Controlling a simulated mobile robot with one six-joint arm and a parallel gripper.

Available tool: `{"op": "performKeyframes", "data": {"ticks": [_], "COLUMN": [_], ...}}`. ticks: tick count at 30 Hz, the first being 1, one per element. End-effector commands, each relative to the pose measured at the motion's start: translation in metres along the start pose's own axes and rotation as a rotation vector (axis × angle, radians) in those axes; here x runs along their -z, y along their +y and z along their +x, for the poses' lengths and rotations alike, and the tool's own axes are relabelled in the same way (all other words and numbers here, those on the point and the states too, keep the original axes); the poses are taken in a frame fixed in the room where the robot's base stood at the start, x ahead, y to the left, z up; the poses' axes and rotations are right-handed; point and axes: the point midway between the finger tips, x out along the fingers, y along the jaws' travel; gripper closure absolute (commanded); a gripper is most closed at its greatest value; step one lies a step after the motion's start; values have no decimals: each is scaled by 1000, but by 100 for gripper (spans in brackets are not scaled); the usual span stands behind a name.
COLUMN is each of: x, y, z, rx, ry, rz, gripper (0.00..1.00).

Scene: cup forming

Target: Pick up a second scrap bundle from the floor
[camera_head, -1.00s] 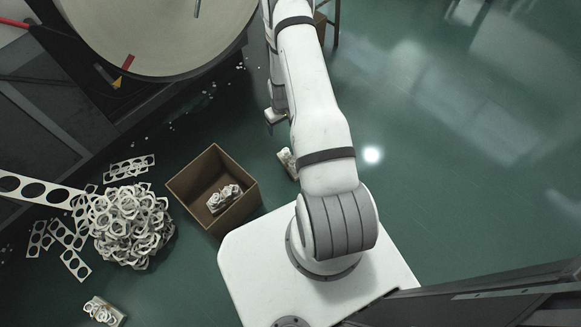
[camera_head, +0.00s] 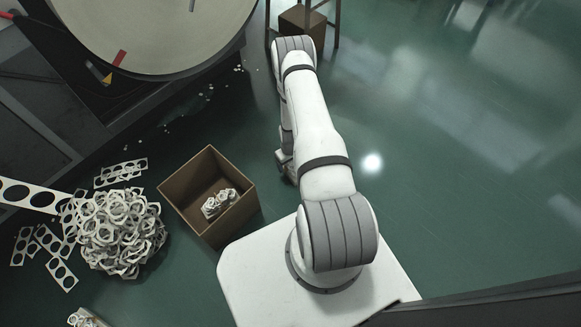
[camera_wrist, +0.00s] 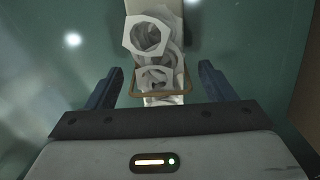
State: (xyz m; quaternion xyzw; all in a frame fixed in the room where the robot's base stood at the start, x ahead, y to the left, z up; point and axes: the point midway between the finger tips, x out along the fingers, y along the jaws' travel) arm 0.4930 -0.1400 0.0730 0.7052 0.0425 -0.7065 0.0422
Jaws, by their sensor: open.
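In the wrist view a scrap bundle (camera_wrist: 150,40) of pale ring offcuts, bound by a brown strap, lies on the green floor. My gripper (camera_wrist: 160,72) is open, with one finger on each side of the bundle's near end and visible gaps between. In the head view my gripper (camera_head: 284,158) is low beside my arm, and the bundle there is mostly hidden behind it. Another bundle (camera_head: 218,203) lies inside the open cardboard box (camera_head: 176,207). A further bundle (camera_head: 88,319) is cut off at the lower left edge.
A heap of loose rings (camera_head: 120,230) and flat punched strips (camera_head: 120,172) lie left of the box. A large round machine table (camera_head: 150,35) stands at the upper left. A brown box (camera_head: 302,24) sits under a stand at the top. The floor at right is clear.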

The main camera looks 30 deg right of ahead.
Motion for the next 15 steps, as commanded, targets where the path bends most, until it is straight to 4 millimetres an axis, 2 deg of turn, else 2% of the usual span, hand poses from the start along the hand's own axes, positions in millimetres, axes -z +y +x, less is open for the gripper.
{"op": "performKeyframes", "data": {"ticks": [1,8,15], "x": [1,1,1], "y": [0,0,0], "z": [6,4,4], "rx": [-1,-1,-1], "ry": [2,2,1], "rz": [0,-1,-2], "gripper": [24,24,44]}}
